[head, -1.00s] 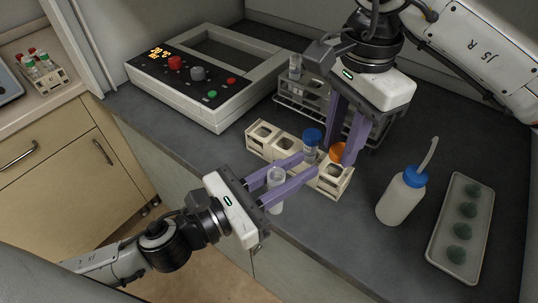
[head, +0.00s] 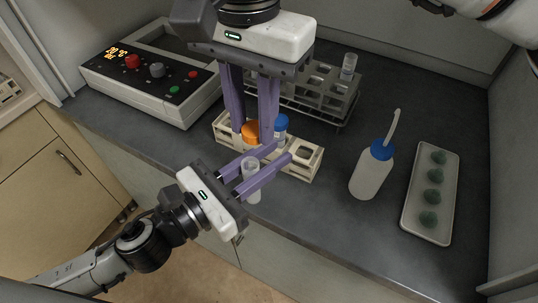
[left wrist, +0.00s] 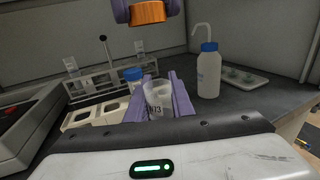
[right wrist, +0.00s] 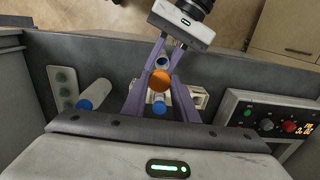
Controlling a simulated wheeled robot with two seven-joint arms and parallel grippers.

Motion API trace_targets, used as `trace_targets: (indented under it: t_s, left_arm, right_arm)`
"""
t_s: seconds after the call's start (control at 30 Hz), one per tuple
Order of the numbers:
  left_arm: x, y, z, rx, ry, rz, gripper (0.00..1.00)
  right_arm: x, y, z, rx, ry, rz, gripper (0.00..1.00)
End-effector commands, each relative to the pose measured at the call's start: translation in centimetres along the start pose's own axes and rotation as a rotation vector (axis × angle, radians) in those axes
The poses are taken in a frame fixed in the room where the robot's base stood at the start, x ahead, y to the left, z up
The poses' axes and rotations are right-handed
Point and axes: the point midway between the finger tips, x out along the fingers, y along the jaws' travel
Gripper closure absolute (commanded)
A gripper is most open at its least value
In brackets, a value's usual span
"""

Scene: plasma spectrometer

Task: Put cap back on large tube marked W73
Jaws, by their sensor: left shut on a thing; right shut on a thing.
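The large tube (head: 251,187) is translucent, open-topped and roughly upright in front of the wooden rack. Its dark marking, seemingly W73, shows in the left wrist view (left wrist: 156,105). My left gripper (head: 283,154) is shut around its upper part. The orange cap (head: 250,131) is held by my right gripper (head: 253,138), which points down from above. In the left wrist view the cap (left wrist: 148,13) is above the tube's mouth with a clear gap. In the right wrist view the cap (right wrist: 159,80) sits between my right fingers and hides part of what is beneath.
The cream rack (head: 303,165) holds a blue-capped tube (head: 281,125) close to the fingers. Behind are a grey wire-framed rack (head: 318,90) and a control box (head: 150,85). A wash bottle (head: 371,175) and a tray (head: 413,215) stand right. The counter's front edge is near the tube.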

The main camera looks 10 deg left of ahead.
Motion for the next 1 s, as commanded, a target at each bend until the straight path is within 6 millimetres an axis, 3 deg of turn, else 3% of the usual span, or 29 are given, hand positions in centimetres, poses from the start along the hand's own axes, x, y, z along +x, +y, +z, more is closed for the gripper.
trace_targets:
  t_s: [0.13,0.53,1.0]
  left_arm:
    - [0.0,0.0,0.0,0.0,-0.001,0.0,1.0]
    - [0.0,0.0,0.0,0.0,-0.001,0.0,1.0]
    - [0.0,0.0,0.0,0.0,-0.001,0.0,1.0]
  right_arm:
    - [-0.5,-0.4,0.9,-0.046,0.002,0.005,0.94]
    - [-0.2,-0.4,1.0,-0.048,0.0,0.005,0.94]
    - [3.5,-0.3,0.9,-0.045,0.0,0.005,0.94]
